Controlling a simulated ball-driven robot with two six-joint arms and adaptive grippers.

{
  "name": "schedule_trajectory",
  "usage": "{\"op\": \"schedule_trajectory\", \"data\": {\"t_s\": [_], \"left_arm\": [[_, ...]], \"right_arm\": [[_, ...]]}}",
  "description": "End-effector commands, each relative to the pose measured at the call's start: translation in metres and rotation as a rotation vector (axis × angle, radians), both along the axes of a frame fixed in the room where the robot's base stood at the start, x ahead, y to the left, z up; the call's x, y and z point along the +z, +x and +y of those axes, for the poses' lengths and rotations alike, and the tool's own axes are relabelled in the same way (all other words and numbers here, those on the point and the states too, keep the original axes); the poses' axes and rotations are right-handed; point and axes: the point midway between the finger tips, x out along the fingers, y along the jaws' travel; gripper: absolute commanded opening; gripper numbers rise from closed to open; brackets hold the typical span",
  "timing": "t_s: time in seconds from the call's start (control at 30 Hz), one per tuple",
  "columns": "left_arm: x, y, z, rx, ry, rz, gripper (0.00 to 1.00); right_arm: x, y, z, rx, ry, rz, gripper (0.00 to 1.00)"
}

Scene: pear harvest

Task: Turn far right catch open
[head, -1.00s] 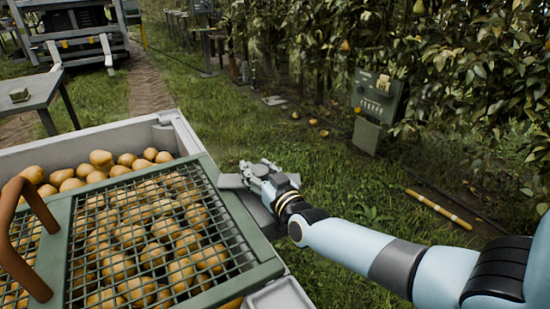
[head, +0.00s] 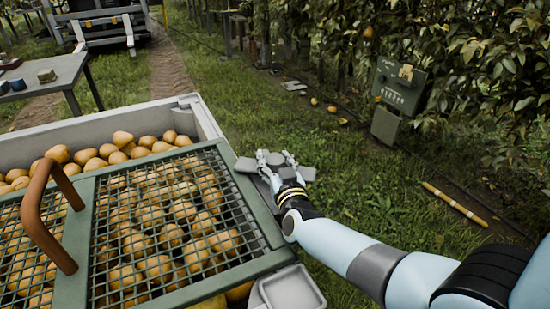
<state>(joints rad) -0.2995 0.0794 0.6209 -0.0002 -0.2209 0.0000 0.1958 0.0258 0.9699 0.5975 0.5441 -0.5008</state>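The crate (head: 205,118) is grey and full of pears, and a green-framed mesh lid (head: 262,232) lies over its front part. My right gripper (head: 276,165) is just outside the lid's far right corner. Its two fingers are spread apart, with grey flat parts on both sides. The far right catch is not clear to me; my gripper covers that spot, and I cannot tell whether they touch. A grey catch-like block (head: 290,290) sits at the lid's near right corner. My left gripper is not in view.
A brown arched handle (head: 38,215) stands on the lid. A grey table (head: 45,78) with small items is at the far left. A green control box (head: 398,85) stands by the trees, and a yellow stick (head: 453,203) lies on the ground. Grass right of the crate is mostly open.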

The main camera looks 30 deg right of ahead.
Motion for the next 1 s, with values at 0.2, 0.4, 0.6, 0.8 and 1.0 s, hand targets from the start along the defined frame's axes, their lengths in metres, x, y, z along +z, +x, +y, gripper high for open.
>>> {"op": "schedule_trajectory", "data": {"t_s": [0.2,0.4,0.6,0.8,1.0], "left_arm": [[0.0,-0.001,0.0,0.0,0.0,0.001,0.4],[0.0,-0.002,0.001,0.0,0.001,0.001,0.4],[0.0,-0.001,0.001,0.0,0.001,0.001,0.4],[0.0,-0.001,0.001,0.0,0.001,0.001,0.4],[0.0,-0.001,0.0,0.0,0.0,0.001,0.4]], "right_arm": [[0.0,0.001,0.0,0.001,0.0,0.0,0.71],[0.002,0.001,0.0,0.001,0.0,-0.002,0.71],[0.0,-0.02,0.006,0.001,0.003,0.0,0.71],[0.001,-0.053,0.016,0.001,0.002,-0.001,0.71],[0.001,-0.07,0.022,0.0,0.002,-0.001,0.71]]}}
